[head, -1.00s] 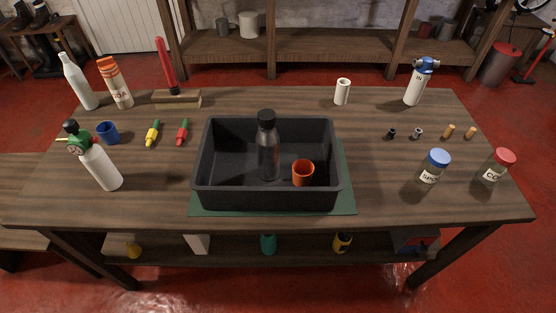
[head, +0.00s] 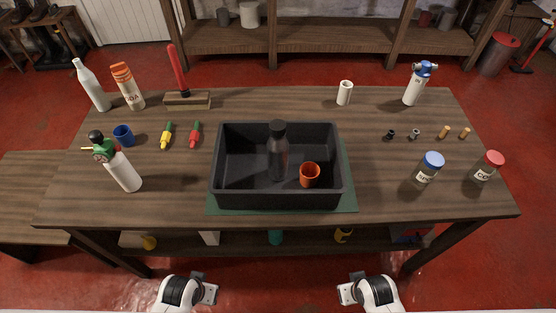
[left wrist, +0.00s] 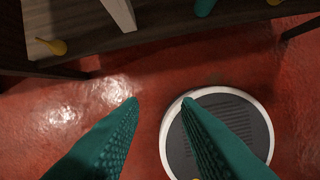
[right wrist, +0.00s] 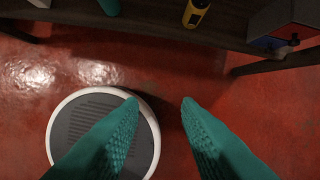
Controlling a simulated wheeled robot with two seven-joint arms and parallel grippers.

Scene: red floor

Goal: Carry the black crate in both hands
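The black crate (head: 277,190) stands upright on a dark green mat (head: 349,196) on the wooden table. Inside it are a dark bottle (head: 278,155) with a black cap and an orange cup (head: 310,176). My two arms show at the bottom of the head view, in front of the table and apart from the crate. My left gripper (left wrist: 160,100) is open and empty in the left wrist view, above the red floor. My right gripper (right wrist: 160,100) is also open and empty in the right wrist view. The crate is outside both wrist views.
On the table's left are a white spray bottle (head: 123,172), a blue cup (head: 123,135) and two marker-like items. On its right stand a blue-lidded jar (head: 428,170) and a red-lidded jar (head: 487,168). A lower shelf (head: 250,241) under the table holds several items.

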